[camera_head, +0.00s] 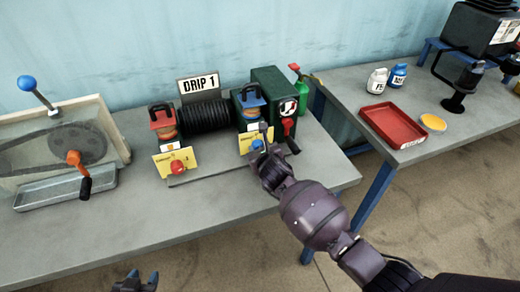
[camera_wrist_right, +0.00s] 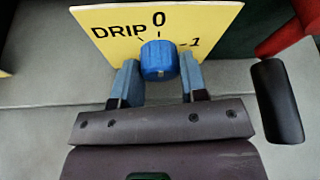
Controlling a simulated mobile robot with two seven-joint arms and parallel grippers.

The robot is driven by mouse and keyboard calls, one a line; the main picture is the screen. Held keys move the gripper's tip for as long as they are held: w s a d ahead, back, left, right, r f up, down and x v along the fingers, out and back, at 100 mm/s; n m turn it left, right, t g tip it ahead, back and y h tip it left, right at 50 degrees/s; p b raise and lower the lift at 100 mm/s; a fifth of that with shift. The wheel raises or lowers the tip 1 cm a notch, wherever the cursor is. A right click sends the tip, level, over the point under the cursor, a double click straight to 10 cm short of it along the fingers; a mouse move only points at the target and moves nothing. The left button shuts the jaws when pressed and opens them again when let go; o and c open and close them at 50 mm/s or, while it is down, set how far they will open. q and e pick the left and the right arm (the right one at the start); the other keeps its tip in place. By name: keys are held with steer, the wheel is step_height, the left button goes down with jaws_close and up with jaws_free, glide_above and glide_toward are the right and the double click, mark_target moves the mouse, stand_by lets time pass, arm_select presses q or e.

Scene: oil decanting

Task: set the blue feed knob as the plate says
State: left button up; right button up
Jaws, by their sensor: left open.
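The blue feed knob (camera_wrist_right: 159,62) sits on a yellow dial plate (camera_wrist_right: 205,22) marked DRIP, 0 and 1; 0 is straight above the knob. I cannot clearly make out a pointer on the knob. In the head view the knob (camera_head: 257,145) is below the right oiler. My right gripper (camera_head: 268,150) is at it, and in the wrist view its fingers (camera_wrist_right: 159,80) lie close against both sides of the knob. The sign plate (camera_head: 199,84) behind reads DRIP 1. My left gripper (camera_head: 138,281) is open and empty at the bottom edge.
A red knob (camera_head: 178,167) on another yellow plate is to the left, below a red-topped oiler (camera_head: 163,122). A red lever with a black handle (camera_wrist_right: 277,100) is close to the right of my right gripper. A red tray (camera_head: 394,124) lies on the right table.

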steer(key=shift+r+m+y+p, duration=0.15)
steer(key=shift+m+y+p, duration=0.15)
steer(key=shift+p, duration=0.25)
steer(key=shift+c, duration=0.3)
steer(key=m+y+p, duration=0.1)
steer(key=m+p, duration=0.1)
steer(key=p, duration=0.3)
steer(key=shift+d+r+g, duration=0.1)
steer(key=shift+g, duration=0.2)
steer(key=shift+y+p, duration=0.4)
steer(key=shift+p, duration=0.1)
steer(key=shift+m+p, duration=0.35)
steer(key=shift+m, duration=0.05)
steer(key=shift+f+m+y+p, duration=0.25)
steer(key=shift+m+y+p, duration=0.05)
steer(key=shift+m+p, duration=0.2)
steer(key=shift+y, duration=0.3)
steer(key=o, duration=0.9)
